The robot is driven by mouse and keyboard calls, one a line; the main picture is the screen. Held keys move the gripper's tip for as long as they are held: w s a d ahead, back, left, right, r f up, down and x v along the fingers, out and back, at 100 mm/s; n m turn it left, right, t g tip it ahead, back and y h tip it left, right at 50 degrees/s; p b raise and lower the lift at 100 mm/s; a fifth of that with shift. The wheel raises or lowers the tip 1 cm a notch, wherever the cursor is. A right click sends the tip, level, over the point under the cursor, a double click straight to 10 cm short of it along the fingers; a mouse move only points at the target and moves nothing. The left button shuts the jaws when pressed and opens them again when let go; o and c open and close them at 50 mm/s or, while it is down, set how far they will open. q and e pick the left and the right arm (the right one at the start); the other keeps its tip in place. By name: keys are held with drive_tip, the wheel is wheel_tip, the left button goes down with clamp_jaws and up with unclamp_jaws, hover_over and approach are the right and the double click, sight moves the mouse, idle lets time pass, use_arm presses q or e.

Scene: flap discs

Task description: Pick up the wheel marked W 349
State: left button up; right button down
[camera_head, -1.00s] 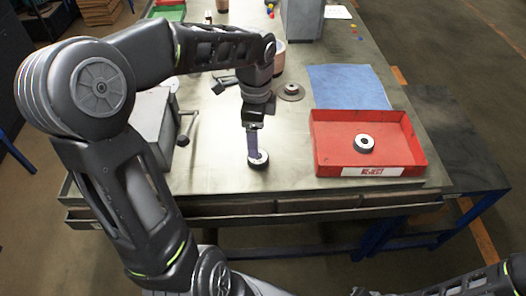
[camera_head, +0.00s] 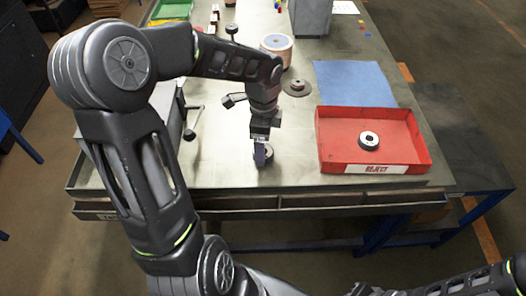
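A small dark wheel with a pale centre (camera_head: 264,158) is at the fingertips of my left gripper (camera_head: 260,150), near the front of the bench. The gripper points down and its fingers hide part of the wheel. I cannot tell whether the fingers are closed on it or whether it touches the bench top. Another dark grey wheel with a pale centre (camera_head: 369,140) lies flat in the red tray (camera_head: 421,150). No W 349 marking is readable on either wheel. My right gripper is not in view.
The red tray's front label reads REJECT. A blue mat (camera_head: 353,84) lies behind it. A flat disc with a hub (camera_head: 296,88) and a copper-coloured roll (camera_head: 277,46) stand behind my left gripper. A grey machine with a crank handle (camera_head: 193,122) is to the left. Bench top around the gripper is bare.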

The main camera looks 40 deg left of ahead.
use_arm(q)
wheel_tip(320, 180, down, 2)
drive_tip(key=shift+f, duration=0.15)
drive_tip(key=shift+c, duration=0.5)
drive_tip(key=c, duration=1.5)
